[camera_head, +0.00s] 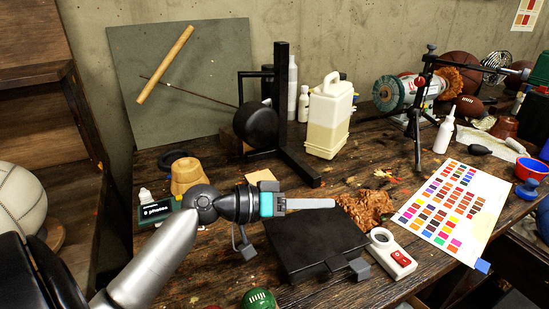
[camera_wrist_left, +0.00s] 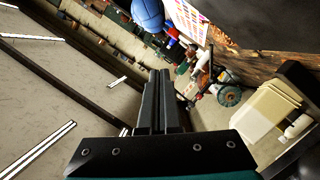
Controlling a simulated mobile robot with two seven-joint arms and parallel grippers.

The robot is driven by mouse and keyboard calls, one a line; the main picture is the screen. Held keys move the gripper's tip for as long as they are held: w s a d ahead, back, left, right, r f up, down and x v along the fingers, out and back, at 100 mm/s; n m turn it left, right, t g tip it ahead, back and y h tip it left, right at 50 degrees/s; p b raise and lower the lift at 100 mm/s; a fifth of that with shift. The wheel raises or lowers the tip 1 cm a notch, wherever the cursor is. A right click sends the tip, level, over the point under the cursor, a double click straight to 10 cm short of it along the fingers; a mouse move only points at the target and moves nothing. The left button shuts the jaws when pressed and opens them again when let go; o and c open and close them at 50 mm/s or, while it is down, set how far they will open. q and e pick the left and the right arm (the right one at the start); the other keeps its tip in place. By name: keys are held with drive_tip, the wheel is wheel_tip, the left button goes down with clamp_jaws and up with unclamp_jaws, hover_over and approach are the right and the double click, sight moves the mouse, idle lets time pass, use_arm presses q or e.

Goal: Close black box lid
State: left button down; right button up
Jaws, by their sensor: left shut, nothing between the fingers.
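The black box (camera_head: 316,244) sits on the wooden table near the middle of the head view. Its flat dark top lies level or nearly so, with small latch-like pieces at the front edge; I cannot tell whether the lid is fully down. My left gripper (camera_head: 328,203) is shut and empty, with its fingers pointing right, at or just above the box's back edge. Whether it touches the box is unclear. In the left wrist view the shut fingers (camera_wrist_left: 160,78) stand together, and the box is not visible there. My right gripper is not in view.
A yellowish jug (camera_head: 328,120) and a black stand (camera_head: 283,120) are behind the box. A white device (camera_head: 393,255), crumpled brown material (camera_head: 366,209) and a colour chart (camera_head: 455,210) lie to its right. A green ball (camera_head: 258,300) is in front; a yellow block (camera_head: 187,176) is left.

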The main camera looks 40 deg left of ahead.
use_arm(q)
drive_tip(key=d+f+m, duration=0.1)
drive_tip(key=s+d+f+b, duration=0.1)
drive_tip(key=shift+f+m+y, duration=0.3)
drive_tip(key=shift+f+m, duration=0.05)
drive_tip(key=shift+m, duration=0.05)
drive_tip(key=shift+s+d+f+m+y+b, duration=0.15)
drive_tip(key=shift+d+f+m+b, duration=0.15)
drive_tip(key=shift+f+b, duration=0.15)
drive_tip(key=shift+s+d+f+m+y+b, duration=0.1)
drive_tip(key=shift+d+f+m+y+b, duration=0.1)
drive_tip(key=shift+f+m+b, duration=0.15)
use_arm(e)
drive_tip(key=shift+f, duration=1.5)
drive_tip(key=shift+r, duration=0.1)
use_arm(q)
drive_tip(key=shift+r+p, duration=0.55)
drive_tip(key=shift+p, duration=0.15)
drive_tip(key=s+a+r+p, duration=0.2)
drive_tip(key=s+a+r, duration=0.3)
drive_tip(key=s, duration=0.3)
drive_tip(key=shift+s, duration=0.25)
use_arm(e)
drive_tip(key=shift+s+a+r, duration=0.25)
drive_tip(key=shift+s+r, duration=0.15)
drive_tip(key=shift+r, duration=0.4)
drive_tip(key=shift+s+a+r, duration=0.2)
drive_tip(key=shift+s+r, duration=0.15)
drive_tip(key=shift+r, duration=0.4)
